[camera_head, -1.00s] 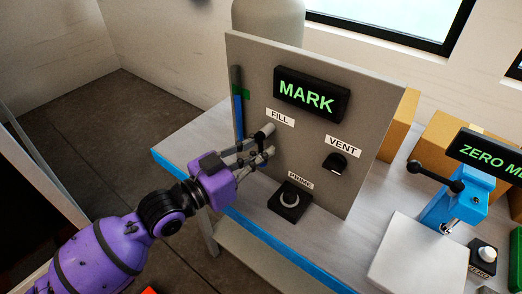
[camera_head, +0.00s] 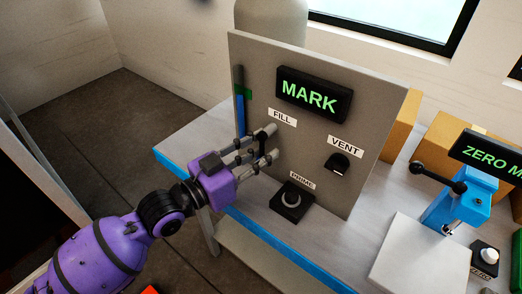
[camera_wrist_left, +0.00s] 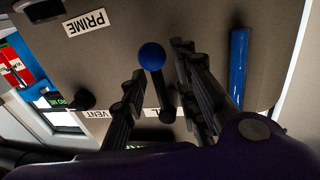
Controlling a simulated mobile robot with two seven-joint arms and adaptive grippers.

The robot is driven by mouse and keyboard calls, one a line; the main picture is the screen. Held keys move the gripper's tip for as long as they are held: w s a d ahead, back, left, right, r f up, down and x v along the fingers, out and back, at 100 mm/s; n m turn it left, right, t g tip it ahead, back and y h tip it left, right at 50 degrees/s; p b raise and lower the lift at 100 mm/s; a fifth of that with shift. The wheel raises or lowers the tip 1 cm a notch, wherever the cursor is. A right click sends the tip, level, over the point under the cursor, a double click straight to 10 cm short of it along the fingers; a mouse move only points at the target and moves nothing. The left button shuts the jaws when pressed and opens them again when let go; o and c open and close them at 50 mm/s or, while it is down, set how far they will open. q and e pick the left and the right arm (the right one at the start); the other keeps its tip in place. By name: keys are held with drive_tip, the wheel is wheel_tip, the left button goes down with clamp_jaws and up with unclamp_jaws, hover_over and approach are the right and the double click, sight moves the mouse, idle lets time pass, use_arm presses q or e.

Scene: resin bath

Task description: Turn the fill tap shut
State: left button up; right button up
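The fill tap (camera_wrist_left: 160,85) shows in the left wrist view as a dark lever with a blue ball end. The FILL label (camera_head: 282,117) is on the grey panel (camera_head: 310,150) above it in the head view, where the fingers mostly hide the tap. My left gripper (camera_head: 273,142) is at the tap, fingers toward the panel. In the left wrist view its fingers (camera_wrist_left: 160,90) are apart, with the lever between them; I see a gap on the left side. Contact on the right side is unclear. My right gripper is out of view.
The panel also carries the MARK display (camera_head: 313,95), a vent knob (camera_head: 337,164) and a blue level gauge (camera_head: 240,113). The prime button (camera_head: 291,201) sits below the left gripper. A blue press (camera_head: 463,200) with a black-ball lever stands to the right.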

use_arm(q)
drive_tip(key=v, duration=1.1)
drive_tip(key=shift+s+a, duration=0.25)
drive_tip(key=shift+a, duration=0.05)
